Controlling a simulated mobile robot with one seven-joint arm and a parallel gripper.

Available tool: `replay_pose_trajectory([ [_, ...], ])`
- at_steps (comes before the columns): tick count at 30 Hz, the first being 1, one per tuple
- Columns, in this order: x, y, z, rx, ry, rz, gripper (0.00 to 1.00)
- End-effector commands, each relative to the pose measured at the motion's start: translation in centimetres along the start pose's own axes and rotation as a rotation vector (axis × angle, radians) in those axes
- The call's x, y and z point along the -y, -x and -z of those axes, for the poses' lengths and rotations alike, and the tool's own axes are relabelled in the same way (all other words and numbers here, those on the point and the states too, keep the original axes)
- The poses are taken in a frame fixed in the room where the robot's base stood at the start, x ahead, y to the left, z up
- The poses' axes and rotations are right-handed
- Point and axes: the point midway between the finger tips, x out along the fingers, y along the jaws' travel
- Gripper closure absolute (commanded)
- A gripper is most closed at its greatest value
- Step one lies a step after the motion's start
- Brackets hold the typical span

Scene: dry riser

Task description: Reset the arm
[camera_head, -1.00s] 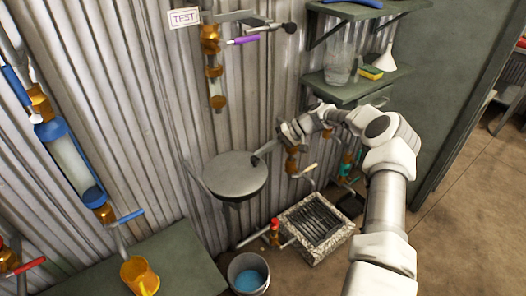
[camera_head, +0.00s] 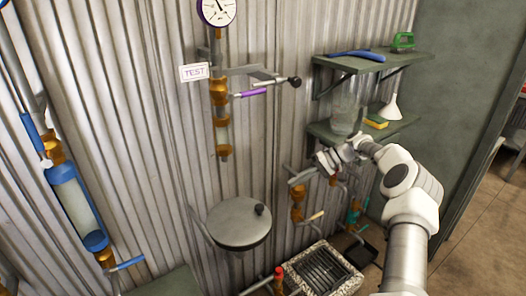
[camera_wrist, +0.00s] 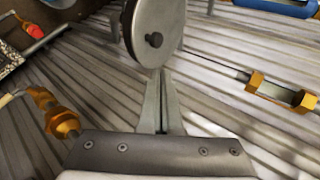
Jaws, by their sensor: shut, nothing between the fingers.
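My gripper (camera_head: 324,160) is in front of the corrugated wall, below the lower shelf and up and right of a round grey plate (camera_head: 239,223) with a black knob. In the wrist view, the two fingers of my gripper (camera_wrist: 161,75) lie together with nothing between them. The plate (camera_wrist: 160,28) shows edge-on tilted beyond the fingertips, apart from them as far as I can tell. My arm comes in from the lower right and is bent at the wrist.
Two green shelves (camera_head: 340,62) hold a clear jug (camera_head: 345,120), a white funnel (camera_head: 390,108) and a yellow sponge (camera_head: 375,121). Brass pipework (camera_head: 297,200) is just below my gripper. A purple-handled valve (camera_head: 253,93) and a gauge (camera_head: 216,10) are on the wall. A grated drain (camera_head: 325,270) is below.

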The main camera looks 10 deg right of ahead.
Motion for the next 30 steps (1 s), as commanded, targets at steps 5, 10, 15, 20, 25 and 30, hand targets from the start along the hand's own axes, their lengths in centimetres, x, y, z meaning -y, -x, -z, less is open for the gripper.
replay_pose_trajectory([
  [5,2.6,-0.2,-0.3,0.031,0.026,-0.053,1.0],
  [10,7.7,-0.6,-1.7,0.086,0.071,-0.186,1.0],
  [15,12.3,-0.6,-4.0,0.122,0.112,-0.33,1.0],
  [20,16.1,-0.1,-6.7,0.132,0.145,-0.46,1.0],
  [25,19.5,0.8,-10.1,0.119,0.174,-0.587,1.0],
  [30,22.4,2.1,-13.9,0.086,0.198,-0.7,1.0],
])
